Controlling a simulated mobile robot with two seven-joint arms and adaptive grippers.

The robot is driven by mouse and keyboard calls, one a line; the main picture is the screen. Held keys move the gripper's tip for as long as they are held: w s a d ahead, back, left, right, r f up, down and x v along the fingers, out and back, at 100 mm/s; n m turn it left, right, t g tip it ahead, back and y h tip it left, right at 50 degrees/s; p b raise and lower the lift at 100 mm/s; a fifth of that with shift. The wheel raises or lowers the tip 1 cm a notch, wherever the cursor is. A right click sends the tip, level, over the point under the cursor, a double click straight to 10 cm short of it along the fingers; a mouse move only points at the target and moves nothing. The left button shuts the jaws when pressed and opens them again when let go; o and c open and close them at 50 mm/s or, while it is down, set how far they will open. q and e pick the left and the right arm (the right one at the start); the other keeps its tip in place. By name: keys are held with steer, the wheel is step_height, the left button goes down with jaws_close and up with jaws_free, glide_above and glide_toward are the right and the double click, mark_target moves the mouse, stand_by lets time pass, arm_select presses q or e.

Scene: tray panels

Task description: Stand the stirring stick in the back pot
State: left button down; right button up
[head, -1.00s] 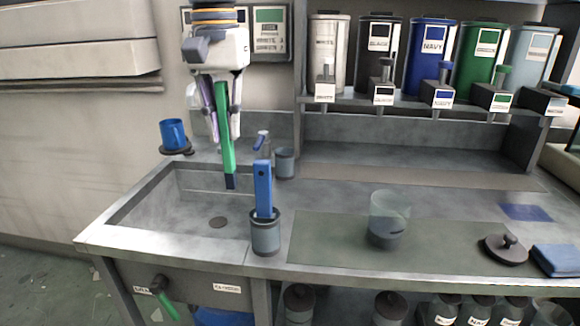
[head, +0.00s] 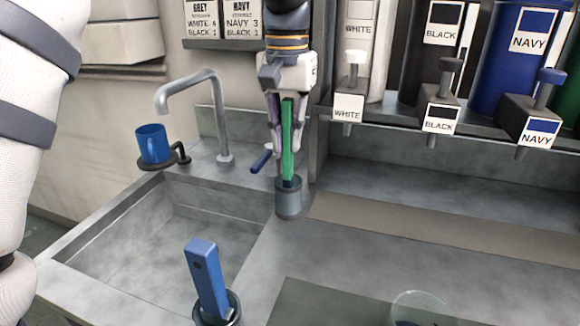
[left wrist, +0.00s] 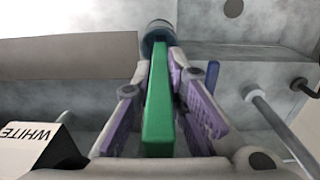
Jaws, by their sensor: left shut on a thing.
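The stirring stick (head: 288,130) is a long green bar with a dark lower end, held upright. My left gripper (head: 289,150) is shut on it, a finger on each side. The back pot (head: 288,203), a small grey-blue cup, stands behind the sink's right end. The stick's dark end is at the pot's mouth; I cannot tell how far inside it is. In the left wrist view the green stick (left wrist: 159,105) runs between the fingers to the pot (left wrist: 157,30). My right gripper is not in view.
A front pot (head: 232,312) holds a blue stick (head: 207,278). The faucet (head: 221,120) and a blue mug (head: 152,143) are left of my gripper. Paint dispensers (head: 438,118) line the shelf at right. The counter right of the back pot is clear.

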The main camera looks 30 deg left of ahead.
mark_target(288, 98)
arm_select(q)
step_height(288, 98, down, 4)
steer(key=shift+f, duration=0.15)
steer(key=shift+f, duration=0.15)
steer(key=c, duration=1.6)
jaws_free()
step_height(288, 98, up, 12)
steer(key=shift+r+b, duration=0.2)
steer(key=shift+b, duration=0.2)
